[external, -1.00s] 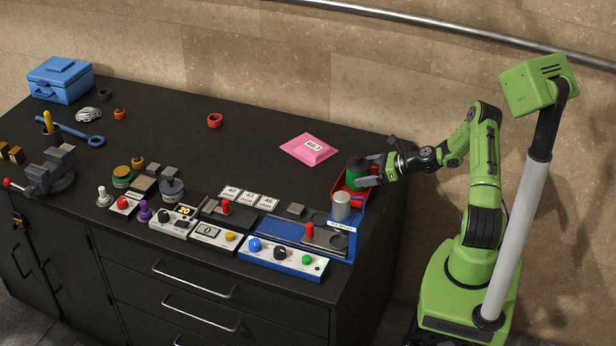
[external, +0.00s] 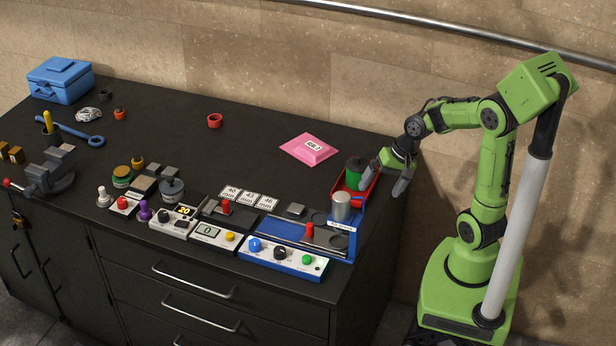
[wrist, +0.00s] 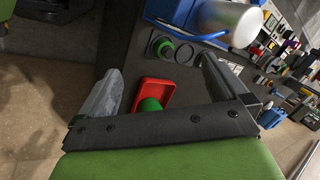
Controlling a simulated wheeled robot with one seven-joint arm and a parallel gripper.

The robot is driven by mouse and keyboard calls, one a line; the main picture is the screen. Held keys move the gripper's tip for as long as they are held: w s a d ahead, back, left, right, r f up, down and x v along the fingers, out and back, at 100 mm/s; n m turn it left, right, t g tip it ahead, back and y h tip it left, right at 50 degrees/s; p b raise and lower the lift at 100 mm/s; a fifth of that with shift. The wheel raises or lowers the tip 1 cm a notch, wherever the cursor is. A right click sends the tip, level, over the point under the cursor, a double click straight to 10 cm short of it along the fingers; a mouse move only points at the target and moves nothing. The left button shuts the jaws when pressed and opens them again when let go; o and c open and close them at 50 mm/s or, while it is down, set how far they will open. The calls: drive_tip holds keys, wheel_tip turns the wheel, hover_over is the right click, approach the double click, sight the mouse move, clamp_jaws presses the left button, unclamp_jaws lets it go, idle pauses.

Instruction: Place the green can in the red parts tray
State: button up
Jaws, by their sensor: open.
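The green can (external: 354,172) stands upright in the red parts tray (external: 367,193) at the right end of the bench. In the wrist view the green can (wrist: 150,105) shows inside the red tray (wrist: 152,86), partly hidden behind my gripper's body. My gripper (external: 385,186) is open and empty, just right of the tray and apart from the can. Its two fingers point down toward the bench's right edge. In the wrist view my gripper (wrist: 155,82) has its fingers spread wide with nothing between them.
A grey metal cup (external: 341,206) stands on a blue fixture (external: 290,237) just in front of the tray. A pink pad (external: 309,149) lies behind and left of it. Control boxes and tools line the bench's front and left.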

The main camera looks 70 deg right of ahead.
drive_tip(key=s+a+r+n, duration=0.3)
drive_tip(key=s+n, duration=0.2)
drive_tip(key=s, duration=0.1)
drive_tip(key=s+a+r+n+t+h, duration=0.1)
drive_tip(key=s+a+r+n, duration=0.2)
drive_tip(key=s+n, duration=0.3)
drive_tip(key=shift+s+r+h, duration=0.3)
drive_tip(key=shift+s+r, duration=0.1)
drive_tip(key=shift+r, duration=0.2)
